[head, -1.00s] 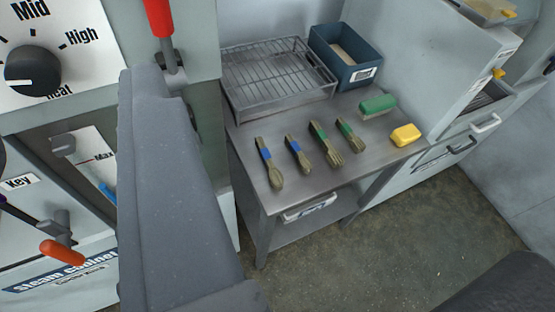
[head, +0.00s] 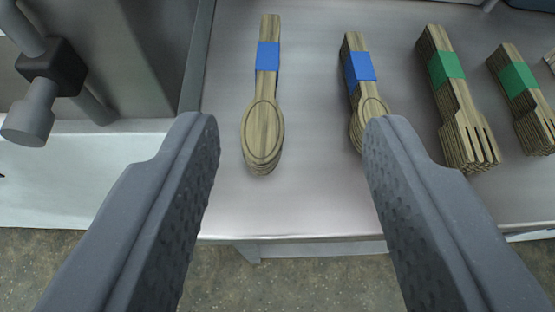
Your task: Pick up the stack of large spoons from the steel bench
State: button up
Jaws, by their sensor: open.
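The stack of large spoons (head: 263,134) lies on the steel bench (head: 310,190), wooden with a blue band around the handles. Its bowls point toward me and its handles away. My gripper (head: 288,140) is open and empty, with one finger to the left and one to the right of the stack, both apart from it. The stack is nearer the left finger. A smaller spoon stack (head: 358,85), also with a blue band, lies to the right, its bowl end partly hidden by the right finger.
Two green-banded fork stacks, a larger one (head: 450,105) and a smaller one (head: 525,105), lie farther right. A grey metal fitting (head: 40,95) stands at upper left. The bench's front edge is just below the spoons, with floor (head: 290,280) beyond. Bare steel surrounds the large spoons.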

aim_at(266, 92)
jog(key=shift+y, duration=0.5)
jog(key=w+f, duration=0.3)
jog(key=w, duration=0.1)
jog(key=w+f+b, duration=0.1)
jog(key=w+f, duration=0.3)
jog(key=w+a+f+b, duration=0.1)
jog(key=w+f, duration=0.2)
jog(key=w, duration=0.1)
jog(key=shift+f, duration=0.2)
jog(key=shift+s, duration=0.1)
jog(key=c, duration=0.9)
